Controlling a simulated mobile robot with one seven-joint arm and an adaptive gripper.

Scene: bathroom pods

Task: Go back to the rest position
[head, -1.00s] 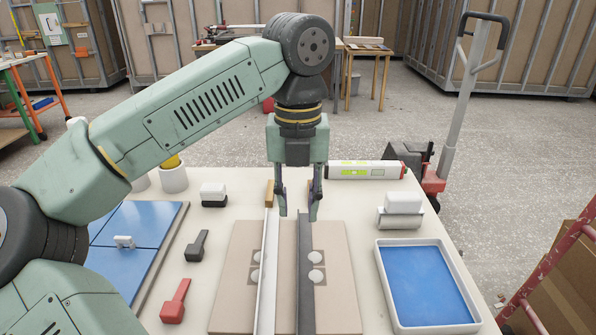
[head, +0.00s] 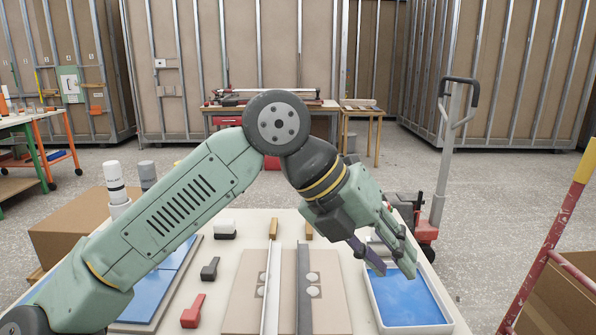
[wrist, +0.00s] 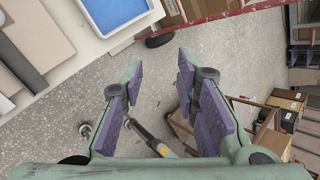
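My gripper (head: 399,262) is raised over the right side of the table (head: 352,300), tilted down and to the right. In the head view it hangs in front of the white tray with the blue inside (head: 447,318) and hides part of it. In the wrist view my gripper (wrist: 158,105) shows two purple-padded fingers spread wide apart with nothing between them. Past the fingers lies the grey floor (wrist: 75,115), with the tray corner (wrist: 150,14) at the top.
A panel with a light rail (head: 269,290) and a dark rail (head: 304,290) lies mid-table. Red (head: 193,312) and black (head: 210,269) tools lie to its left. A pallet jack (head: 450,150) stands behind, a red-and-yellow rail (head: 560,235) at right.

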